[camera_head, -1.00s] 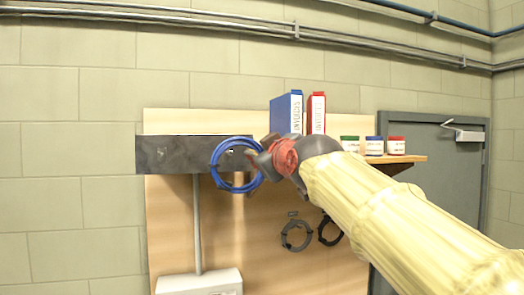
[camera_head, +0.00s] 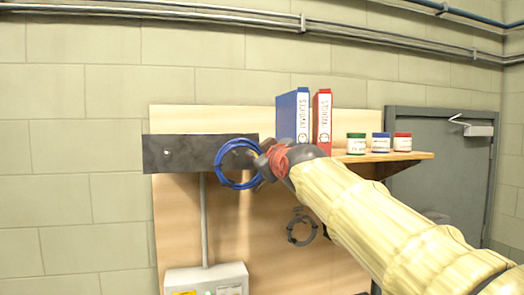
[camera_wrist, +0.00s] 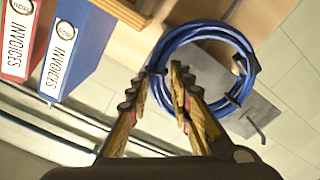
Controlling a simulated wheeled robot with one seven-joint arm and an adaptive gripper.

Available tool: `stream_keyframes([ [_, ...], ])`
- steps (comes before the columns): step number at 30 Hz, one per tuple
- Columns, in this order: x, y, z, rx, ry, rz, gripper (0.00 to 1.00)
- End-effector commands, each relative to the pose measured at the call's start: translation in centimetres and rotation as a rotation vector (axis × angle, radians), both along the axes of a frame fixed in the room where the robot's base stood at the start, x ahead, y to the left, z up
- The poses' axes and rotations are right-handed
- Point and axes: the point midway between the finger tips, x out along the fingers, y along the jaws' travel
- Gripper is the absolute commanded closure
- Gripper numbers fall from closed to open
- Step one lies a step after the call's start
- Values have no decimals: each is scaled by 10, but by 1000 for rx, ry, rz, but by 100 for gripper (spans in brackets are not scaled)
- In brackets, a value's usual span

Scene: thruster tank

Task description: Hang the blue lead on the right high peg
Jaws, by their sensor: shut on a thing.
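The blue lead (camera_head: 219,177) is a coiled ring held upright in front of the right end of a dark peg plate (camera_head: 188,155). My gripper (camera_head: 262,164) is shut on the ring's right side. In the wrist view, the fingertips (camera_wrist: 161,78) pinch the blue lead (camera_wrist: 205,31) near a dark tie. The plate's left peg (camera_head: 166,153) is bare. In the wrist view, one peg (camera_wrist: 256,130) sticks out beyond the ring, and a dark peg end (camera_wrist: 239,66) shows at the ring's inner edge. I cannot tell whether the ring is around it.
A shelf (camera_head: 412,156) at right holds a blue binder (camera_head: 288,118), a red binder (camera_head: 322,120) and small jars (camera_head: 380,143). A dark coil (camera_head: 302,228) hangs below my arm. A grey box (camera_head: 207,278) stands below the plate. The wall at left is clear.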

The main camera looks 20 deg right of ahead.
Motion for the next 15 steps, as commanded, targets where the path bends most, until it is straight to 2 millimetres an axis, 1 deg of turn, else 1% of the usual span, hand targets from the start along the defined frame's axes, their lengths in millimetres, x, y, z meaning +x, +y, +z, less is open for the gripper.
stream_keyframes([
  [1,3,0,2,0,-1,0,100],
  [13,24,0,1,1,-1,0,100],
  [15,27,0,-3,0,-4,0,100],
])
